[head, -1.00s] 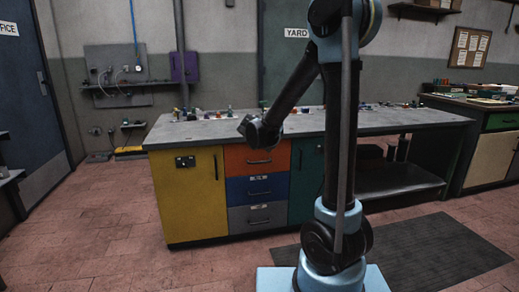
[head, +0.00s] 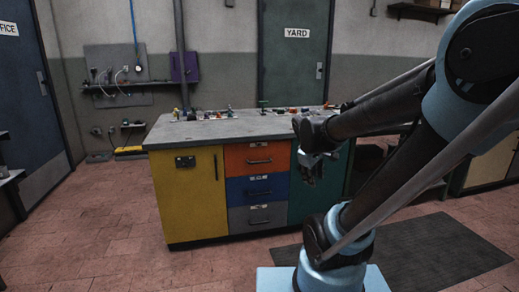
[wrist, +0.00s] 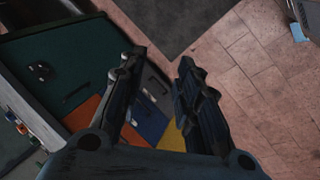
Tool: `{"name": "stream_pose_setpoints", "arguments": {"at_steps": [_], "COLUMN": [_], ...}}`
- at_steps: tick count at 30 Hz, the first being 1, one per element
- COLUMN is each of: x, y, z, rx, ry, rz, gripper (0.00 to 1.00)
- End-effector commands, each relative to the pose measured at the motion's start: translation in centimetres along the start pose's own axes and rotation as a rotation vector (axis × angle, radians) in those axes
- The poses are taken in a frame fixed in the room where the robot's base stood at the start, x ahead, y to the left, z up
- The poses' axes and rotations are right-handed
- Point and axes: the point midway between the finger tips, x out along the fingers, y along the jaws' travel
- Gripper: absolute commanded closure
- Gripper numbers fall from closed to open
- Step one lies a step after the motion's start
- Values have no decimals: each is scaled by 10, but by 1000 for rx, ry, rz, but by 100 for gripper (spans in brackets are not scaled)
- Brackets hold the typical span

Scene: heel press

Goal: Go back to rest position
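My gripper (head: 312,170) hangs from the end of my arm in front of the workbench, level with its upper drawers, and points down. In the wrist view my gripper (wrist: 160,95) has its two dark fingers apart, with nothing between them. Behind the fingers the green cabinet door (wrist: 65,65) and the orange, blue and yellow fronts of the bench show at a slant.
The workbench (head: 215,132) has small coloured items along its back edge; its front left top is bare. A dark mat (head: 425,250) lies on the tiled floor at the right. The floor (head: 130,230) in front is clear. A yard door (head: 296,70) stands behind.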

Motion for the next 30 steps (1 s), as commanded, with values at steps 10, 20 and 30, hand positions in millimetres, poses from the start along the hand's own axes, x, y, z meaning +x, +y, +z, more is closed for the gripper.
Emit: {"name": "stream_pose_setpoints", "arguments": {"at_steps": [10, 20, 30], "x": [-3, -2, -2], "y": [-67, -112, -116], "z": [76, 106, 108], "rx": [436, 695, 717], "ry": [-50, -92, -96], "rz": [-173, -279, -287], "gripper": [69, 69, 69]}}
